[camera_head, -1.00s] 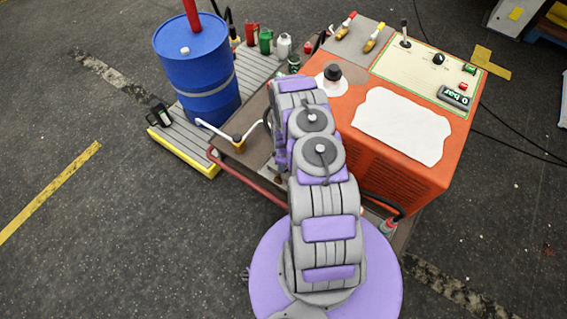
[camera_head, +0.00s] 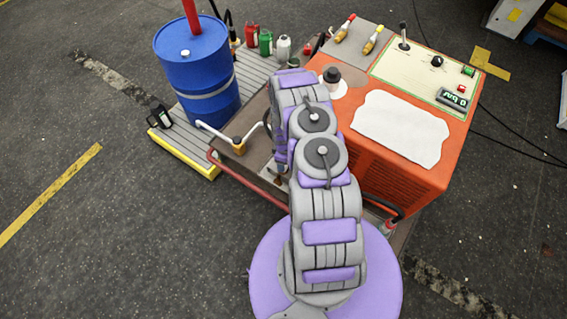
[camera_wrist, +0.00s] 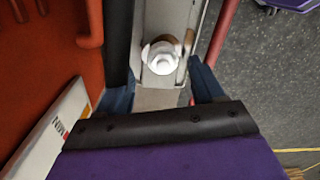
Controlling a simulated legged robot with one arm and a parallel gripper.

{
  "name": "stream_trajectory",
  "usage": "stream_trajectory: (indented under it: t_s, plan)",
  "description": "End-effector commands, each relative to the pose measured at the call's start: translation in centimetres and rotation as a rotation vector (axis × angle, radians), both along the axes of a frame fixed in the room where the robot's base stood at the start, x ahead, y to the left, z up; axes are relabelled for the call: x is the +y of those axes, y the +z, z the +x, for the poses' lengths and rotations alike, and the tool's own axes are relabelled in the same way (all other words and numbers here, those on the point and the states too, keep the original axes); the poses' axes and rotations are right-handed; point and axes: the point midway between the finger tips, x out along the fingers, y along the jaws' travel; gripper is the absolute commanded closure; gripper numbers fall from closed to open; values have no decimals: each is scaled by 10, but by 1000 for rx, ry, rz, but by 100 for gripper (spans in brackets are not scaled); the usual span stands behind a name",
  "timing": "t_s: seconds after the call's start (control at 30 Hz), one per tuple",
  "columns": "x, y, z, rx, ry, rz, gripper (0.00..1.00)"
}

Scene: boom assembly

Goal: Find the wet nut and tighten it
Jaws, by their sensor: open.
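A pale hex nut (camera_wrist: 162,57) sits on a light metal bracket (camera_wrist: 157,98) in the wrist view, with a brownish patch at its edge. It looks bright and shiny, but I cannot tell whether it is wet. My gripper (camera_wrist: 162,74) is open and empty, its two dark blue fingers either side of the bracket, just below the nut in the picture. The fingers do not close on the nut. In the head view my arm hides the gripper and the nut.
An orange machine (camera_head: 395,165) with a control panel stands right of my arm. A blue barrel (camera_head: 198,70) and several small cans stand on a grey slatted platform (camera_head: 187,148) at left. In the wrist view, a red bar (camera_wrist: 222,33) runs right of the bracket.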

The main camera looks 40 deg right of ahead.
Motion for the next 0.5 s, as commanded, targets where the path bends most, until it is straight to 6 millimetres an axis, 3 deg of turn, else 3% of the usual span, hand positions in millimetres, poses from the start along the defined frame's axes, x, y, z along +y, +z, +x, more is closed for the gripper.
stream_trajectory:
  t_s: [0.1, 0.5]
  plan:
    - [0, 31, 0, 1, 1, 0, 33]
    - [-1, 108, 1, 1, 1, 2, 33]
